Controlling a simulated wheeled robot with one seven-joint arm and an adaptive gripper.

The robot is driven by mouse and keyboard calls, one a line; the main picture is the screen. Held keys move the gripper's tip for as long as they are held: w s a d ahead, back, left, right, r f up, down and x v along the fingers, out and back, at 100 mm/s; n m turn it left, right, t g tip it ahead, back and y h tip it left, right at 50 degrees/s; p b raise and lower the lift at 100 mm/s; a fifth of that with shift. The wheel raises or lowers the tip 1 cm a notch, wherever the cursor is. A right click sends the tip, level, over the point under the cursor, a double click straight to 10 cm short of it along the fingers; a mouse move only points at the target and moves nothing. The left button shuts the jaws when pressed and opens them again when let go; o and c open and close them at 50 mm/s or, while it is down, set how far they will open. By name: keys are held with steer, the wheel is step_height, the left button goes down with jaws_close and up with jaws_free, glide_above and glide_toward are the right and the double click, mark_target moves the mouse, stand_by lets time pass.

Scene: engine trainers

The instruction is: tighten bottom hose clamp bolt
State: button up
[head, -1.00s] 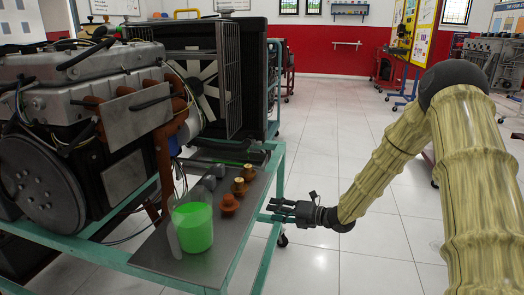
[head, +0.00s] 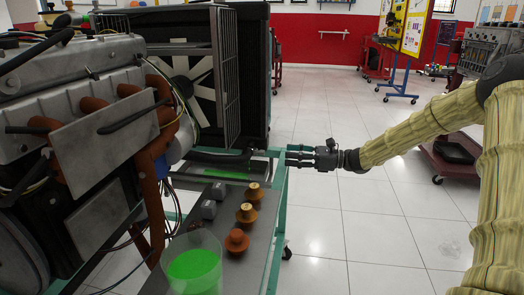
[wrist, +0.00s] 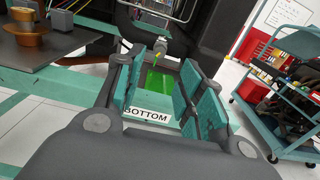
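My gripper (head: 292,156) is at the right edge of the engine trainer's teal frame, pointing left toward the black lower hose (head: 222,157) below the radiator. In the wrist view my gripper (wrist: 182,82) is open, its teal finger pads apart with nothing between them. A small metallic fitting (wrist: 161,48) on the dark hose end shows beyond the fingertips, apart from them; it looks like the clamp bolt, but is too small to be sure. A white label reading BOTTOM (wrist: 147,115) shows below, between the fingers.
A grey shelf (head: 222,262) holds a cup of green liquid (head: 194,272) and several brown and brass parts (head: 246,214). A bright green patch (wrist: 159,82) lies under the fitting. A blue cart (wrist: 292,95) stands at right in the wrist view. Open floor lies right of the trainer.

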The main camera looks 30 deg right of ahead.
mark_target(261, 152)
steer(key=b+x, duration=0.3)
steer(key=x, duration=0.6)
steer(key=shift+w+a, duration=0.15)
steer(key=shift+r, duration=0.1)
jaws_close()
